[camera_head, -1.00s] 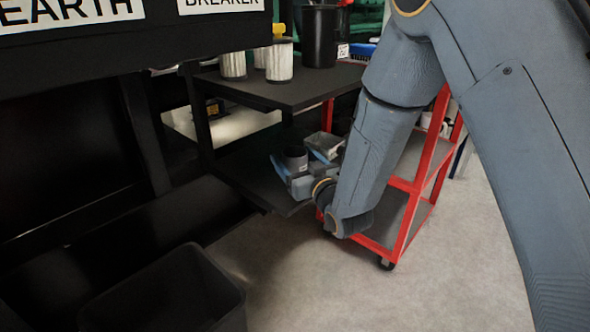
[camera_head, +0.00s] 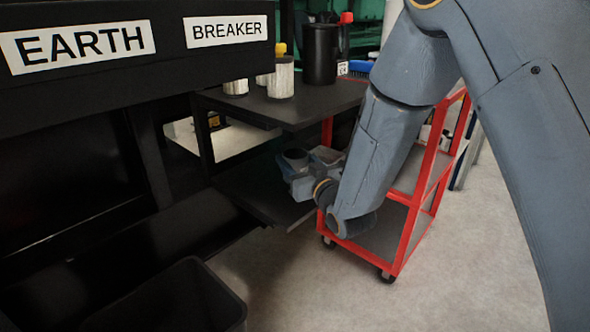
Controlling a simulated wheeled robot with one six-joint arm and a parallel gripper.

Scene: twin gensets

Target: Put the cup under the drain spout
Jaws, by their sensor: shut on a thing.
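My gripper (camera_head: 295,171) is in the middle of the view, over the lower dark shelf of the bench. It is shut on a small dark cup (camera_head: 294,154), whose round rim faces up and which looks about upright. The fingers hide part of the cup's side. A grey box-like shape (camera_head: 326,155) shows right beside the cup; I cannot tell what it is. I cannot make out the drain spout.
The lower shelf (camera_head: 252,195) lies beneath the upper shelf (camera_head: 310,108), which bears pale canisters (camera_head: 281,78) and a black container (camera_head: 320,53). A red cart (camera_head: 405,225) stands close behind my arm. A black bin (camera_head: 175,300) is at the lower left. Floor is clear at lower right.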

